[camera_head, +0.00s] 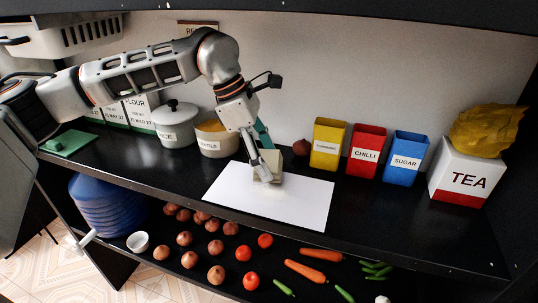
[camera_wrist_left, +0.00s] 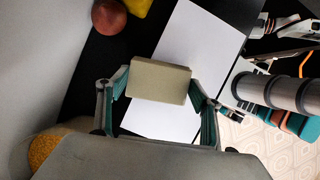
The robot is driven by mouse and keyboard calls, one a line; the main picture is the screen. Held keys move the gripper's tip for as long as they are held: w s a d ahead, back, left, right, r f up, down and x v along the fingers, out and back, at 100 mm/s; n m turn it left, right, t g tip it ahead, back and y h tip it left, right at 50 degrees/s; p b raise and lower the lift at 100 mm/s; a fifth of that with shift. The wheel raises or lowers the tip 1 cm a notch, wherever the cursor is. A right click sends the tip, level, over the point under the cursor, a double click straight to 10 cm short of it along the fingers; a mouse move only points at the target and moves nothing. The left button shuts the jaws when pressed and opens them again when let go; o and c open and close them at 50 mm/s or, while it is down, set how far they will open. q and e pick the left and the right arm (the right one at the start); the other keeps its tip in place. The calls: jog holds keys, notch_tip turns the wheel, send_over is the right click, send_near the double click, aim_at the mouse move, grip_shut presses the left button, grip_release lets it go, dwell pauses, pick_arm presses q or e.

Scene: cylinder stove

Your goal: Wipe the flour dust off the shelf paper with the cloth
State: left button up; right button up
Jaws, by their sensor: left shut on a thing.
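The white shelf paper (camera_head: 305,198) lies flat on the black shelf; it also shows in the left wrist view (camera_wrist_left: 200,45). My left gripper (camera_head: 266,166) points down over the paper's back middle part. It is shut on the cloth, a beige folded block (camera_wrist_left: 160,82), which also shows in the head view (camera_head: 272,177). The cloth appears at or very near the paper; contact cannot be told for sure. Flour dust is hard to make out against the white; a faint cream tint shows in front of the cloth. My right gripper cannot be made out.
Behind the paper stand a yellow tin (camera_head: 328,150), a red chilli tin (camera_head: 365,152), a blue sugar tin (camera_head: 403,160) and a tea box (camera_head: 462,178). A round brown item (camera_head: 301,147), a bowl (camera_head: 217,143) and a lidded pot (camera_head: 175,129) are near. Vegetables lie below.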

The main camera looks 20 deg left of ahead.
aim_at(257, 206)
pick_arm(q)
jog(key=shift+f, duration=0.4)
dwell(0.5)
jog(key=shift+f+b, duration=0.35)
jog(key=shift+f, duration=0.35)
jog(key=shift+s, duration=0.1)
jog(key=shift+s+r+p, duration=0.1)
jog(key=shift+s+p, duration=0.2)
jog(key=shift+s, duration=0.5)
jog(key=shift+s+a, duration=0.1)
jog(key=shift+s, duration=0.5)
jog(key=shift+s+f, duration=0.2)
jog(key=shift+s, duration=1.75)
jog(key=shift+s+r, duration=0.1)
jog(key=shift+s, duration=1.6)
